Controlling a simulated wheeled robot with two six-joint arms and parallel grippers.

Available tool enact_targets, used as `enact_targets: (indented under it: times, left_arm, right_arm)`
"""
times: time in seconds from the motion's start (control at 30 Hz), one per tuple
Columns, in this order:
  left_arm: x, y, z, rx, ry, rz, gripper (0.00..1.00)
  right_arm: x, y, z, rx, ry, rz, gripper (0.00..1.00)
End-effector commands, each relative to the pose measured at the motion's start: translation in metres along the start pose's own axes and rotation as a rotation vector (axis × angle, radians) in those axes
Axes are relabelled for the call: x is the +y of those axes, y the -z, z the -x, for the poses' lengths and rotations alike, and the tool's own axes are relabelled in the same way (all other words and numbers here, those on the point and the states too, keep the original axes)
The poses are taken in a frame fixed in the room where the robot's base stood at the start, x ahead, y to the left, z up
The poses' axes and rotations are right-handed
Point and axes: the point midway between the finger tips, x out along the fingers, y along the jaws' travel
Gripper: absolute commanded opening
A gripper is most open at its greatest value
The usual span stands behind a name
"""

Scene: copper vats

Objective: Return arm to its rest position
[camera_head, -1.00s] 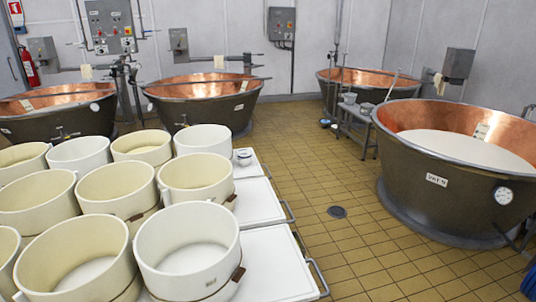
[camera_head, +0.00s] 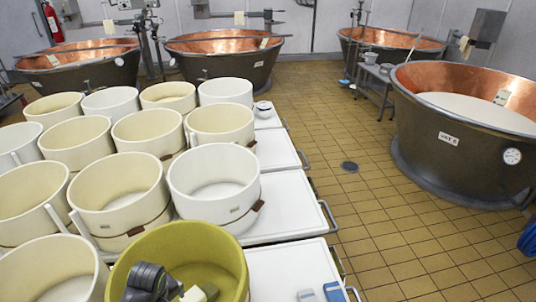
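A dark grey jointed shape (camera_head: 148,280) shows at the bottom edge, in front of or inside a yellow-green tub (camera_head: 228,258).
Several cream and white tubs stand in rows on white carts (camera_head: 284,228) at the left. A copper vat (camera_head: 440,150) holding white liquid stands at the right; more copper vats (camera_head: 220,62) line the back. The tiled floor (camera_head: 330,125) between is clear.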

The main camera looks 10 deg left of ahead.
Motion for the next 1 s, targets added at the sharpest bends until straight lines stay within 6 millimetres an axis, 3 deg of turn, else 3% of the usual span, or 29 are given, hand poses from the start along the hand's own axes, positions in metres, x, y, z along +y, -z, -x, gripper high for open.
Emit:
enact_targets:
  times: [0.27, 0.47, 0.63, 1.0]
  left_arm:
    - [-0.018, -0.017, 0.007, 0.016, -0.026, -0.128, 1.0]
    - [-0.037, -0.034, 0.018, 0.041, -0.053, -0.274, 1.0]
    - [-0.059, -0.052, 0.033, 0.074, -0.077, -0.433, 1.0]
    - [-0.107, -0.086, 0.083, 0.175, -0.104, -0.778, 1.0]
  right_arm:
    - [0.0, -0.001, 0.0, -0.001, 0.0, 0.0, 0.36]
    - [0.0, 0.01, -0.001, 0.014, 0.0, 0.002, 0.36]
    - [0.0, 0.013, -0.001, 0.018, 0.0, 0.002, 0.36]
    - [0.0, -0.001, 0.0, 0.0, 0.0, 0.0, 0.36]
